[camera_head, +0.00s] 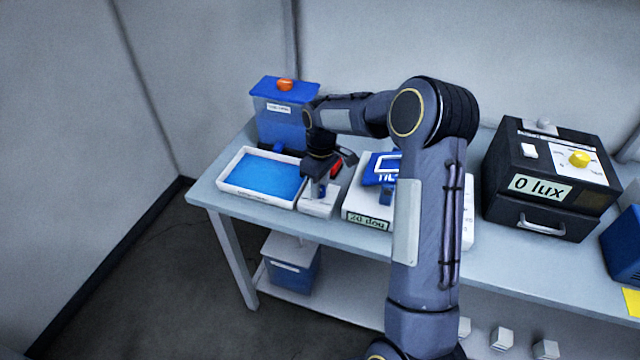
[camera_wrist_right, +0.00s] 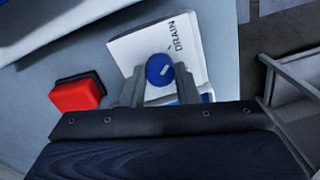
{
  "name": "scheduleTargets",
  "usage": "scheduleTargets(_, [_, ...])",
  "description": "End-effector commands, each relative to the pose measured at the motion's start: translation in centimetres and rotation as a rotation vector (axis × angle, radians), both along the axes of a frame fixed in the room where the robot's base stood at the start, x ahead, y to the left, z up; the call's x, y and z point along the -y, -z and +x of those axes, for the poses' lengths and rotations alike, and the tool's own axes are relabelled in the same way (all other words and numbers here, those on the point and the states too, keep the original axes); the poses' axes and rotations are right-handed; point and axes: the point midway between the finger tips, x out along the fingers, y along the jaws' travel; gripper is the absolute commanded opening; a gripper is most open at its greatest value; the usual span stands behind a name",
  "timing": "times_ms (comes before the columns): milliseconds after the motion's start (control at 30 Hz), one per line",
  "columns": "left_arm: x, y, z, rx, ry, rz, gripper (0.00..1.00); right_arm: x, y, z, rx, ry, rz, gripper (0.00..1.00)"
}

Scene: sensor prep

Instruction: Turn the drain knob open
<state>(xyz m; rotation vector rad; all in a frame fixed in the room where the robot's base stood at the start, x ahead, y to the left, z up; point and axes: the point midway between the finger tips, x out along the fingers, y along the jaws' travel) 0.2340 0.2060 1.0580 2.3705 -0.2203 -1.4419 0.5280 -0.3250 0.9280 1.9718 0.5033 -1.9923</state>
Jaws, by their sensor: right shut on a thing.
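The drain knob (camera_wrist_right: 158,69) is a round blue knob with a white pointer mark, in the right wrist view. It sits on a white box (camera_wrist_right: 197,54) marked DRAIN. My right gripper (camera_wrist_right: 159,82) has one finger on each side of the knob and is shut on it. In the head view, my right gripper (camera_head: 319,186) points down at the same white box (camera_head: 317,207), and the knob is hidden behind it. My left gripper is not in view.
A white tray with blue content (camera_head: 228,191) stands left of the box. A red block (camera_wrist_right: 77,94) lies beside it. A blue container with an orange knob (camera_head: 286,118) is behind. A white device (camera_head: 367,209) and a black "0 lux" box (camera_head: 545,222) stand to the right.

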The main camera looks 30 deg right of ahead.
Motion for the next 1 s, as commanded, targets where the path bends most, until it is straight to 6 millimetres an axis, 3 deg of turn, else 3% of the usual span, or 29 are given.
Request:
scheduleTargets(700, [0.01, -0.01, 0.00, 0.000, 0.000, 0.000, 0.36, 0.03, -0.08, 0.07, 0.003, -0.070, -0.001, 0.05])
scheduleTargets(733, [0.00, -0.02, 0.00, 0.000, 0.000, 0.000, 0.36, 0.02, -0.09, 0.08, 0.003, -0.070, -0.001, 0.32])
scheduleTargets(867, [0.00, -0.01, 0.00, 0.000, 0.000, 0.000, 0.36, 0.02, -0.07, 0.06, 0.002, -0.070, 0.000, 0.49])
scheduleTargets(1000, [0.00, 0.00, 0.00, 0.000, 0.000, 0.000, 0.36, 0.02, -0.04, 0.04, 0.001, -0.070, 0.000, 0.50])
